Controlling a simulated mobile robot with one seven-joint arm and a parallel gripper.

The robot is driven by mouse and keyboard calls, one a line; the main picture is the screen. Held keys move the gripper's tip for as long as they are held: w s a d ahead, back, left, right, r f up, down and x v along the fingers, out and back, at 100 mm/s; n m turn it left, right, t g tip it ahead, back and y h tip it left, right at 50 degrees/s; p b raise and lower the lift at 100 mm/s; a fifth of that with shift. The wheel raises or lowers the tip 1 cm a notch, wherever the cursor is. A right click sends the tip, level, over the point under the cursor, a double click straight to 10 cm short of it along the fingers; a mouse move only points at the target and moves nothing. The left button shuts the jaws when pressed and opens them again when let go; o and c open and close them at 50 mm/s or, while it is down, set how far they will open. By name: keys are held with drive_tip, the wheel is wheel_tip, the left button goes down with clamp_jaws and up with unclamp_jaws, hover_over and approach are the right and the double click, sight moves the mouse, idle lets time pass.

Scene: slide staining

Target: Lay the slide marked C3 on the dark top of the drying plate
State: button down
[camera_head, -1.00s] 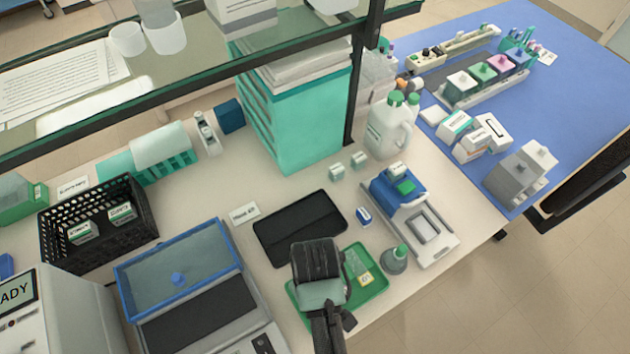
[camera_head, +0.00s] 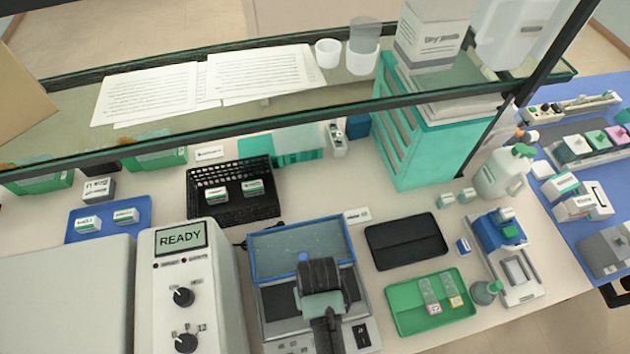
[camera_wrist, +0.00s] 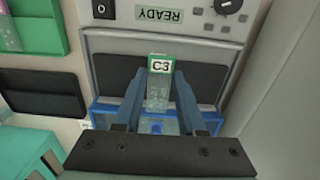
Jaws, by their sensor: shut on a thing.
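My gripper (camera_head: 322,285) is above the drying plate (camera_head: 350,290), and its fingertips are hidden in the head view. In the wrist view its two blue-grey fingers (camera_wrist: 159,88) are shut on the slide marked C3 (camera_wrist: 158,97). The C3 label faces the wrist camera, at the slide's far end. The plate's dark top (camera_wrist: 205,84) shows on both sides of the slide. The slide appears to hang over it; I cannot tell the gap. The plate's blue-framed clear lid (camera_head: 300,247) stands raised at the back.
A white instrument reading READY (camera_head: 180,238) stands left of the plate. To the right are a black tray (camera_head: 405,255) and a green tray (camera_head: 400,322) with two slides (camera_head: 430,292). A black basket (camera_head: 233,208) and a glass shelf (camera_head: 300,110) lie behind.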

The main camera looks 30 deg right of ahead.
drive_tip(key=shift+w+a+f, duration=0.1)
drive_tip(key=shift+a+f, duration=0.1)
drive_tip(key=shift+a, duration=0.15)
drive_tip(key=shift+d+f+b, duration=0.2)
drive_tip(key=shift+f+b, duration=0.7)
drive_tip(key=shift+b, duration=0.3)
drive_tip(key=shift+f+b, duration=0.6)
drive_tip(key=shift+f, duration=0.4)
drive_tip(key=shift+f, duration=0.25)
drive_tip(key=shift+c, duration=2.1)
unclamp_jaws()
drive_tip(key=shift+r, duration=0.15)
wheel_tip(320, 180, up, 13)
drive_tip(key=b, duration=0.1)
drive_tip(key=shift+b, duration=0.4)
